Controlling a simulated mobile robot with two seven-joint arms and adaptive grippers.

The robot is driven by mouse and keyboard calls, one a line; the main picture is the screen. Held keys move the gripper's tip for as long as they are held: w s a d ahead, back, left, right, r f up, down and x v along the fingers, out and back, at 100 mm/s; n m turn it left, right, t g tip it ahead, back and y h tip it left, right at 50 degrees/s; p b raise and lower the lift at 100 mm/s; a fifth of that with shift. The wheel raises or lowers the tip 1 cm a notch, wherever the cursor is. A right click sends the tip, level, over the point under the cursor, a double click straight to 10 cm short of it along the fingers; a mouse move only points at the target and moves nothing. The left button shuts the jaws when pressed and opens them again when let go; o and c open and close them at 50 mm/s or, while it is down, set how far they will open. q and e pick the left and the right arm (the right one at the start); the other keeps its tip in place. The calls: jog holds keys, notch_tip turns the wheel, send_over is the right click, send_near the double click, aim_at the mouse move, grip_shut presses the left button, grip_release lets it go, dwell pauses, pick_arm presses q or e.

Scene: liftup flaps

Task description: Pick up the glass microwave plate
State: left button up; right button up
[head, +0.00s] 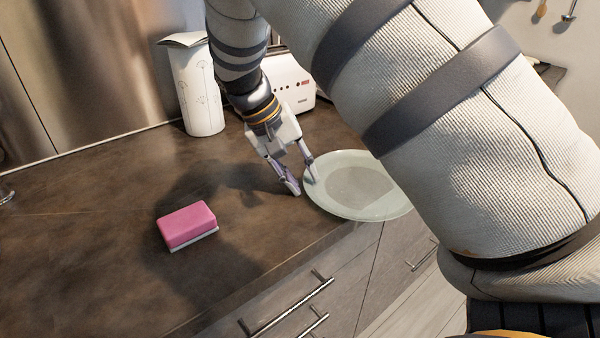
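The glass microwave plate (360,187) is a round, pale green, see-through disc at the counter's front edge, right of centre. Its front rim appears to reach past the edge; I cannot tell whether it lies flat or is slightly raised. My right gripper (301,180) points down at the plate's left rim with its fingers apart. One finger is just outside the rim on the left, and the other overlaps the plate's rim. I cannot tell whether either finger touches the glass. My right arm hides the plate's far right side. My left gripper is not in view.
A pink sponge (187,225) lies on the dark counter (90,235) to the left. A paper towel roll (197,90) and a white toaster-like appliance (293,82) stand behind the gripper. Drawers with metal handles (292,304) are below the front edge. The left counter is mostly clear.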

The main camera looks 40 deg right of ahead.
jog(key=v, duration=1.2)
jog(key=shift+o, duration=0.4)
jog(key=shift+f, duration=0.15)
